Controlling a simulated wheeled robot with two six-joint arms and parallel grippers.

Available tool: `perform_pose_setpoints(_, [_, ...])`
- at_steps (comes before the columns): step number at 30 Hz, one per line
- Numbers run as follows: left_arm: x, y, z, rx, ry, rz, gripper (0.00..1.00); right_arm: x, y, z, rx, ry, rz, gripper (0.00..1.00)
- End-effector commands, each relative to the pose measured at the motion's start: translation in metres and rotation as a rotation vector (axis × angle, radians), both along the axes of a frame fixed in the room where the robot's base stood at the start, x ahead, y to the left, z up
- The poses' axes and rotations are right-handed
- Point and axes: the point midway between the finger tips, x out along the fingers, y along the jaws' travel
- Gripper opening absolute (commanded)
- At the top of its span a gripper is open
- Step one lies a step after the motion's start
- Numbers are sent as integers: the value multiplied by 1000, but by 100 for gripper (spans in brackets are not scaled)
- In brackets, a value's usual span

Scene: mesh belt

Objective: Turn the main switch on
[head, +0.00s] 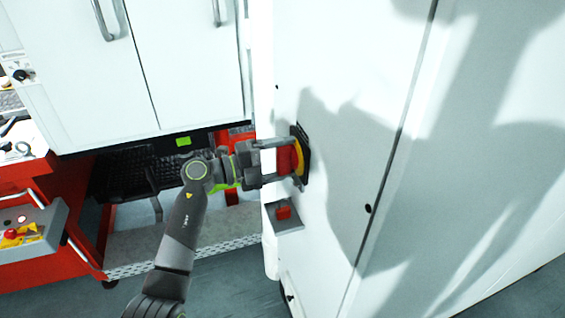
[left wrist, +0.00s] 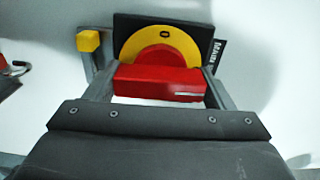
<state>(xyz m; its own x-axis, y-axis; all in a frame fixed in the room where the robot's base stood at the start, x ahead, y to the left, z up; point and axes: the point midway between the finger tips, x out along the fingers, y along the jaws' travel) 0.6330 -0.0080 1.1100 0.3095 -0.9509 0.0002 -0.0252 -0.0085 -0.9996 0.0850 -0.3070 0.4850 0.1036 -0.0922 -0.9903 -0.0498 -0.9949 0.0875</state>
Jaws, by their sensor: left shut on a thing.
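The main switch is a red handle (head: 287,160) on a yellow disc (head: 299,158) with a black plate behind it, mounted on the white cabinet's side. In the left wrist view the red handle (left wrist: 160,80) lies crosswise in front of the yellow disc (left wrist: 160,52), and a black label (left wrist: 214,55) reading "MAIN" shows at the right. My left gripper (head: 284,158) reaches it from the left and is shut on the red handle, one finger at each end in the left wrist view (left wrist: 158,88). My right gripper is not in view.
A small grey box with a red button (head: 283,212) sits on the cabinet below the switch. White doors (head: 85,65) with handles stand behind at the left. A red cart (head: 50,185) with a grey control box (head: 30,232) is at the left. Open floor (head: 225,285) lies below.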

Motion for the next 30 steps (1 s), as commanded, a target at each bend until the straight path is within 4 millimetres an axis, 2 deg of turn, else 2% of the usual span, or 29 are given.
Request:
perform_pose_setpoints(18, [0, 0, -2, 17, -41, 0, 54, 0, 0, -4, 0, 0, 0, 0])
perform_pose_setpoints(19, [0, 0, -2, 17, -41, -1, 78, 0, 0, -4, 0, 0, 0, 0])
perform_pose_setpoints(23, [0, 0, -2, 17, -40, -1, 95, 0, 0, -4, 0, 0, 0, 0])
perform_pose_setpoints(24, [0, 0, -1, 16, -40, -1, 98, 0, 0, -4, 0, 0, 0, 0])
perform_pose_setpoints(30, [0, 0, -1, 15, -39, 0, 98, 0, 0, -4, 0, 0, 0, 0])
